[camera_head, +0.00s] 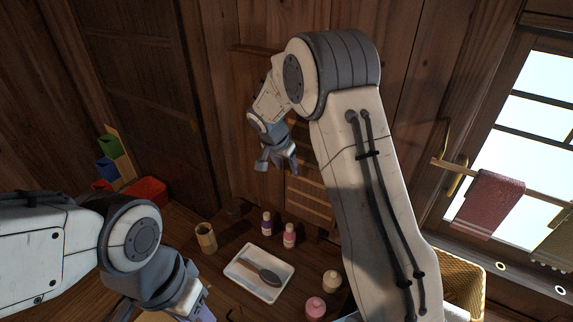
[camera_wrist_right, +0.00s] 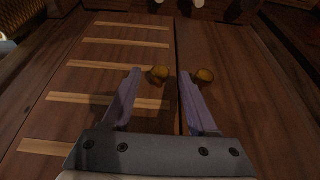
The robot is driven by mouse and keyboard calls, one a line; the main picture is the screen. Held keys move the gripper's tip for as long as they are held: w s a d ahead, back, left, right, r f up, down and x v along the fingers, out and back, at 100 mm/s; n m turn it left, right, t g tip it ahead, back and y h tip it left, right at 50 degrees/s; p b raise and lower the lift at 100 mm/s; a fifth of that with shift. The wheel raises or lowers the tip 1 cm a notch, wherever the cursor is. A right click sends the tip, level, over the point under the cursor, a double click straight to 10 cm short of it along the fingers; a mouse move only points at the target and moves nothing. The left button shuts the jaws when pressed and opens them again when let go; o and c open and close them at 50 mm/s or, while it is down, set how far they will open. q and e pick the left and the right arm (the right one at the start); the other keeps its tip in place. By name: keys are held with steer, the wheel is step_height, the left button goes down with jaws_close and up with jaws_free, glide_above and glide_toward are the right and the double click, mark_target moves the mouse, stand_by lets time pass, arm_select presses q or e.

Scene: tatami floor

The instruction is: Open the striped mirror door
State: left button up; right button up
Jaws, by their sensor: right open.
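The striped door (camera_wrist_right: 105,72), dark wood with pale horizontal strips, fills the left of the right wrist view. It also shows in the head view (camera_head: 308,203), partly behind my right arm.
Below are a white tray (camera_head: 236,283) with a brush, two small bottles (camera_head: 289,236), a wooden cup (camera_head: 206,238) and jars (camera_head: 315,308). A wicker basket (camera_head: 462,270) stands at right.

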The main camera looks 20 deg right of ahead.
steer(key=shift+d+f, duration=0.1)
steer(key=shift+f, duration=0.15)
jaws_close()
stand_by(1.4)
